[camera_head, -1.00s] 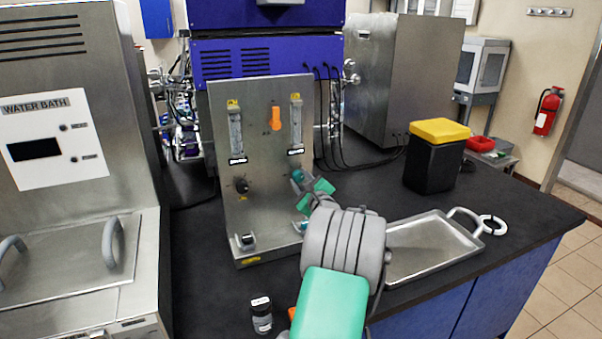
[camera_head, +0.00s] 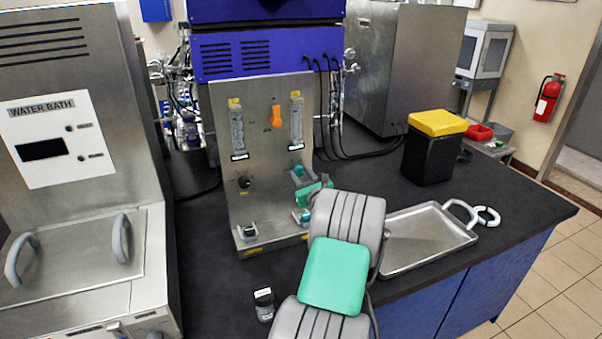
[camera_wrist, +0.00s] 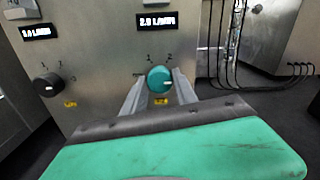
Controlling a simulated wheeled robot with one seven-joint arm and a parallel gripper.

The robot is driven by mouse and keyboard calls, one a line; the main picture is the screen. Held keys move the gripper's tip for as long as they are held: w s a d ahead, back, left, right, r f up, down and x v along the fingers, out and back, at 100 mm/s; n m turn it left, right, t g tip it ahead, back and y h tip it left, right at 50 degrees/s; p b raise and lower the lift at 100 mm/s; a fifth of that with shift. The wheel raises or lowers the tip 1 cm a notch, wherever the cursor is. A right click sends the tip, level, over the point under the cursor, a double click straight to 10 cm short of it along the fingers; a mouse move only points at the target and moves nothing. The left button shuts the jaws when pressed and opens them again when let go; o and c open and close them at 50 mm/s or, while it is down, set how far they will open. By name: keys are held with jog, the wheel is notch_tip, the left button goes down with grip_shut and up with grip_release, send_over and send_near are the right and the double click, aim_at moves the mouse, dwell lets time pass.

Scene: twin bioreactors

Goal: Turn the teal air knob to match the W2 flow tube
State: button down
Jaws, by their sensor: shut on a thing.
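In the head view my gripper (camera_head: 306,184) hides most of the knob. Two flow tubes stand at the panel's top, a left one (camera_head: 237,130) and a right one (camera_head: 297,120). The display under the right tube (camera_wrist: 158,22) seems to read 2.9 L/min; the left display (camera_wrist: 22,33) seems to read 3.0 L/min. Float heights are too small to tell.
A black knob (camera_wrist: 46,86) sits left of the teal one, and an orange knob (camera_head: 277,116) is between the tubes. A small bottle (camera_head: 263,304) stands before the panel. A metal tray (camera_head: 425,238) and a yellow-lidded black bin (camera_head: 433,150) are to the right.

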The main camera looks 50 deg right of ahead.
dwell(0.3)
jog(key=c, duration=1)
grip_release()
jog(key=shift+o, duration=0.2)
jog(key=b+v, duration=0.2)
jog(key=v, duration=0.5)
jog(key=shift+s+a, duration=0.2)
jog(key=shift+s, duration=0.15)
